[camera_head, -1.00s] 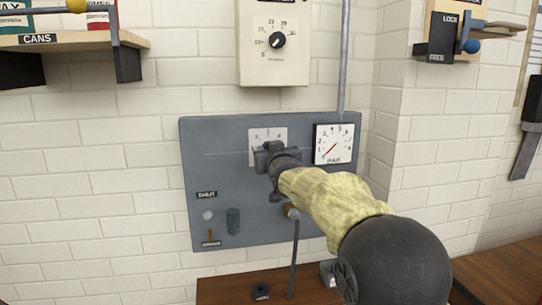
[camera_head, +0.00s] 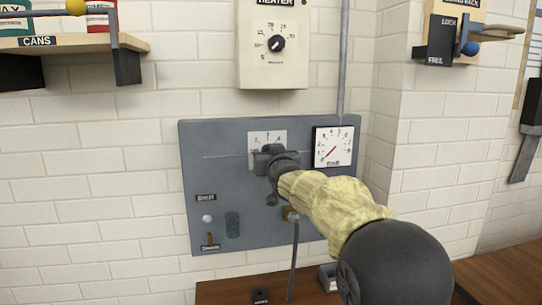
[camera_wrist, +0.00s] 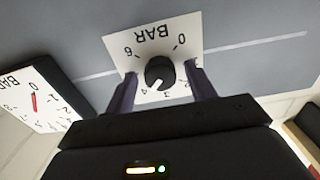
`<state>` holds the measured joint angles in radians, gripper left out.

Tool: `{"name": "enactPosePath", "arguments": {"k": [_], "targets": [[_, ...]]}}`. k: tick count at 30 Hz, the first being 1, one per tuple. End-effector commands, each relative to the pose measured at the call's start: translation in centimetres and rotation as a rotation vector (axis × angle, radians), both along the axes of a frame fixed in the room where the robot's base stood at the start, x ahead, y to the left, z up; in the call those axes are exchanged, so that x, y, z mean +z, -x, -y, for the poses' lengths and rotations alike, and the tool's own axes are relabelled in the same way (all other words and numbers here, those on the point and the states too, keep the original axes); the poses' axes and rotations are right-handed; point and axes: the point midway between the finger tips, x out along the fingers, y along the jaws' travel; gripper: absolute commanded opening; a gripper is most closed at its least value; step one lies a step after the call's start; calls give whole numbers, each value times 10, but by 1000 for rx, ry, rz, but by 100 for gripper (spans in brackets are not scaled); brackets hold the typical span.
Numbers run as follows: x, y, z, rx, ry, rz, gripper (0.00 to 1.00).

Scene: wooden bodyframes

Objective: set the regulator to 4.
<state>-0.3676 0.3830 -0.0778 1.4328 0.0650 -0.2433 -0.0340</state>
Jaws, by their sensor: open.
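The regulator is a round black knob (camera_wrist: 160,72) on a white BAR plate (camera_wrist: 188,32), upside down in the wrist view. Its white mark points down and left, close to the 4. My gripper (camera_wrist: 161,75) is open, with one finger on each side of the knob. I cannot tell whether the fingers touch it. In the head view my gripper (camera_head: 264,158) covers the knob and the lower part of the plate (camera_head: 266,137). The gauge (camera_head: 333,147) right of it has a red needle near the low end; it also shows in the wrist view (camera_wrist: 38,92).
The grey panel (camera_head: 225,155) also carries a small lever (camera_head: 210,238) at lower left. A heater box (camera_head: 272,70) with a dial hangs above. A CANS shelf (camera_head: 75,47) is at upper left and a LOCK/FREE fixture (camera_head: 440,40) at upper right. A wooden bench (camera_head: 225,290) lies below.

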Motion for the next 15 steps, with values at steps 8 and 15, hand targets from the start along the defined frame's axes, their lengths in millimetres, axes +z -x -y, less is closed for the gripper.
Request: {"name": "enactPosePath", "arguments": {"k": [8, 15], "targets": [[0, 15, 4, 0, -1, 2, 55], [-1, 51, 14, 1, -2, 2, 55]]}}
